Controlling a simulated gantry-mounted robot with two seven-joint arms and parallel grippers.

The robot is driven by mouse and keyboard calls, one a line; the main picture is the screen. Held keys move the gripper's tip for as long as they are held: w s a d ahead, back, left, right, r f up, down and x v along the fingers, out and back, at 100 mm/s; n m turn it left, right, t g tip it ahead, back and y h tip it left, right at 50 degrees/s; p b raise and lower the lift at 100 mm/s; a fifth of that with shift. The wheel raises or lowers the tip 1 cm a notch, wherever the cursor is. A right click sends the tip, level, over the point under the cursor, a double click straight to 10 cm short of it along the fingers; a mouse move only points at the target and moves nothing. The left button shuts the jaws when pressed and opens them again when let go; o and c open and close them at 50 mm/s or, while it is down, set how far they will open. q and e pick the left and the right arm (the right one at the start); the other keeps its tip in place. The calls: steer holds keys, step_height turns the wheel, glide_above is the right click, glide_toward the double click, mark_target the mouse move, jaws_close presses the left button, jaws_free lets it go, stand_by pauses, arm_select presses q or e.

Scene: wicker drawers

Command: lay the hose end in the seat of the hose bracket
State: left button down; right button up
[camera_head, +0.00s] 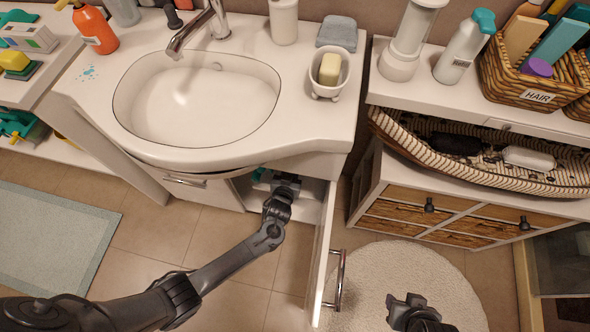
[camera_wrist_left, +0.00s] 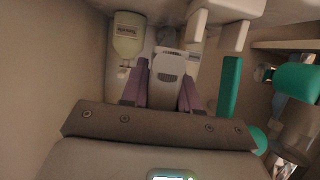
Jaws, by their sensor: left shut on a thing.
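In the head view my left gripper (camera_head: 287,181) reaches into the open cabinet under the sink. The bracket seat is not clearly visible. My right gripper (camera_head: 406,302) is open and empty above the round rug.
The cabinet door (camera_head: 321,255) stands open beside my left arm. Inside, a bottle (camera_wrist_left: 127,38) stands left of the gripper and a teal upright piece (camera_wrist_left: 230,86) is on its right. The sink counter (camera_head: 322,128) overhangs the cabinet opening. A drawer unit (camera_head: 395,205) stands at right.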

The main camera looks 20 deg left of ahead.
arm_select(q)
steer(key=shift+s+a+p, duration=0.3)
steer(key=shift+a, duration=0.4)
steer(key=shift+s+a+p, duration=0.3)
steer(key=shift+a+p, duration=0.05)
steer(key=shift+a, duration=0.4)
steer(key=shift+s+a+p, duration=0.3)
steer(key=shift+a, duration=0.4)
arm_select(e)
steer(key=shift+r, duration=1)
arm_select(q)
steer(key=shift+f+b, duration=0.8)
steer(key=shift+f, duration=0.15)
arm_select(e)
steer(key=shift+f, duration=0.8)
arm_select(q)
steer(key=c, duration=1)
jaws_free()
steer(key=shift+d, duration=0.1)
steer(key=shift+o, duration=1.1)
steer(key=shift+d, duration=0.2)
steer(key=shift+a, duration=0.15)
arm_select(e)
steer(key=shift+d, duration=0.3)
arm_select(q)
steer(key=shift+f, duration=0.1)
arm_select(e)
steer(key=shift+r, duration=0.1)
